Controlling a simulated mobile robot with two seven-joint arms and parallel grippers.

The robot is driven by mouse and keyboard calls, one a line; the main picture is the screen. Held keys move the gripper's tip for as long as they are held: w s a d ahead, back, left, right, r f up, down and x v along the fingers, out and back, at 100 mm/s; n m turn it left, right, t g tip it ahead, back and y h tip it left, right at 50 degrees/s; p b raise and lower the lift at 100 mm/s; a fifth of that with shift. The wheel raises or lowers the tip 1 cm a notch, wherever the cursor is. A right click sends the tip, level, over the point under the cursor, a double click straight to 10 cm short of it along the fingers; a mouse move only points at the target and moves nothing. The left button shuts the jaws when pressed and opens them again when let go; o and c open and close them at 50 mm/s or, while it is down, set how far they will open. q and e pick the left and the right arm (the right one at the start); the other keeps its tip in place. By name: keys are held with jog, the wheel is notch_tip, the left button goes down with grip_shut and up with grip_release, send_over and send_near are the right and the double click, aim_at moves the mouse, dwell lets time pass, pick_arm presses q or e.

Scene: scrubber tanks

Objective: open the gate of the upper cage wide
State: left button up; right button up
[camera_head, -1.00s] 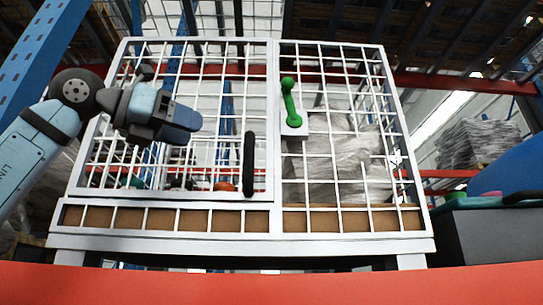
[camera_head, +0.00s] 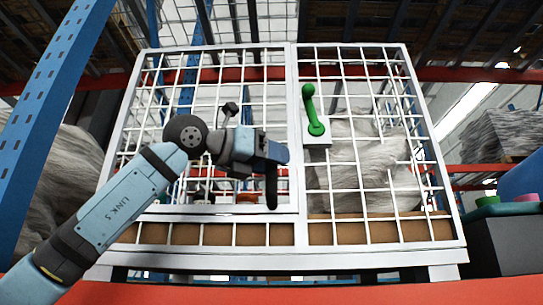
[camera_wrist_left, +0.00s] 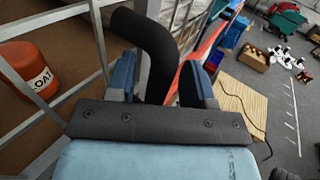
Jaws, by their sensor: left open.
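The upper cage (camera_head: 380,245) has a white wire-grid front. Its gate (camera_head: 222,209) is the left panel and looks shut, in line with the frame. A black bar handle (camera_head: 271,191) stands upright at the gate's right edge. My left gripper (camera_head: 279,154) is in front of the handle and hides its upper part. In the left wrist view, the black handle (camera_wrist_left: 150,42) passes between the open blue fingers of the left gripper (camera_wrist_left: 160,77); I cannot tell whether they touch it. A green lever (camera_head: 311,108) sits on a white plate right of the gate. My right gripper is out of view.
An orange float (camera_wrist_left: 30,70) lies inside the cage behind the gate bars. A blue rack post (camera_head: 48,120) stands at left. A red beam (camera_head: 400,292) crosses the front. A dark grey box (camera_head: 503,240) is at right. The wrist view shows open floor (camera_wrist_left: 270,125).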

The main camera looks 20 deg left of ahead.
pick_arm(q)
jog(key=shift+w, duration=0.1)
grip_shut()
jog(key=shift+s+d+f, duration=0.1)
jog(key=shift+s, duration=0.35)
jog(key=s+a+m+g+h+b, duration=0.1)
jog(key=s+a+m+g+h, duration=0.2)
jog(key=s, duration=0.7)
jog(key=s+a+m+g+h, duration=0.1)
jog(key=s+a+m+g, duration=0.2)
jog(key=s+g, duration=0.45)
jog(key=s+a+m+g+h+b, duration=0.1)
jog(key=s+a+m+g+h, duration=0.2)
jog(key=s, duration=0.8)
jog(key=s+a+m+g+y+p, duration=0.1)
jog(key=s+a+m+g+y, duration=0.1)
jog(key=a, duration=0.7)
jog(key=s+a+m+g+y+p, duration=0.2)
jog(key=s+a+m+g, duration=0.3)
jog(key=s+a+g, duration=0.2)
jog(key=s+a+m+g+y+p, duration=0.1)
jog(key=s+a+m+g+y, duration=0.1)
jog(key=a, duration=0.9)
jog(key=shift+s+a+m+g+y, duration=0.35)
jog(key=shift+s+m+g, duration=0.45)
jog(key=shift+s+g, duration=0.55)
